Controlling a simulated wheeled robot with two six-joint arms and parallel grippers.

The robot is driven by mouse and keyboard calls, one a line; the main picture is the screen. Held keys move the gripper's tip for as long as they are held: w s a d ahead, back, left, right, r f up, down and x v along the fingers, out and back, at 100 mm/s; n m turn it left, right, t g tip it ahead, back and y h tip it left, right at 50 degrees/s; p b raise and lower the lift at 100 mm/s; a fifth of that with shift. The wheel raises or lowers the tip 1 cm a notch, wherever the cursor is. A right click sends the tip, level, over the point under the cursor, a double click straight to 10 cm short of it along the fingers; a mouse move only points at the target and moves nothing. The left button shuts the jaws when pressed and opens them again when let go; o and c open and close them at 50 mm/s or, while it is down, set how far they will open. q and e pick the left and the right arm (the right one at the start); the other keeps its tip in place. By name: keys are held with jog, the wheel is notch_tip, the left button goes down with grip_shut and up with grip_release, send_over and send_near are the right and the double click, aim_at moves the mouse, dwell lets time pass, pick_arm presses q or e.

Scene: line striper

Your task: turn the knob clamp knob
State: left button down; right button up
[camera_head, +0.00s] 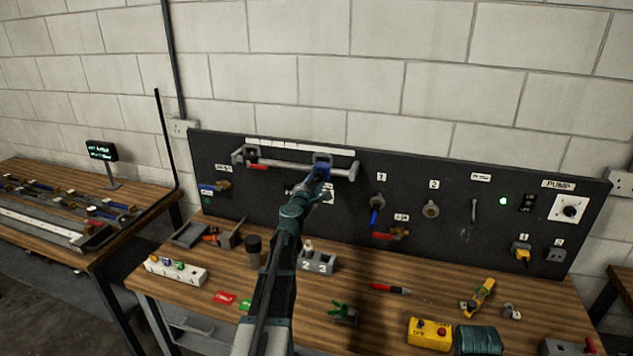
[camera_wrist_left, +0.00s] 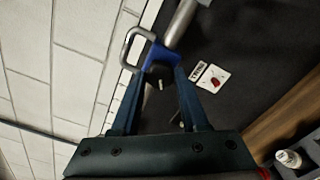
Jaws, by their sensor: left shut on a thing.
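The knob clamp, a grey bracket (camera_head: 322,157), sits on the horizontal pipe (camera_head: 290,165) near its right end on the black panel. In the left wrist view the clamp's metal loop (camera_wrist_left: 134,42) shows beside a blue piece, and a dark round knob (camera_wrist_left: 158,76) with a pale mark lies between my fingers. My left gripper (camera_head: 321,174) reaches up to the clamp from below. In the left wrist view its fingers (camera_wrist_left: 160,75) are shut on the knob. The arm hides part of the panel below. My right gripper is not in view.
The panel (camera_head: 450,185) also carries valves, a wrench and a pump dial (camera_head: 569,209). A white block with coloured knobs (camera_head: 176,270), a grey numbered block (camera_head: 318,262), a red-handled tool (camera_head: 390,288) and a yellow box (camera_head: 429,334) stand on the bench. A second bench (camera_head: 100,250) is at left.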

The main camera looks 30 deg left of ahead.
pick_arm(q)
jog(key=shift+n, duration=1.4)
jog(key=shift+c, duration=2.1)
grip_release()
jog(key=shift+s, duration=0.1)
jog(key=v, duration=1.3)
jog(key=shift+s, duration=0.35)
jog(key=shift+f, duration=0.1)
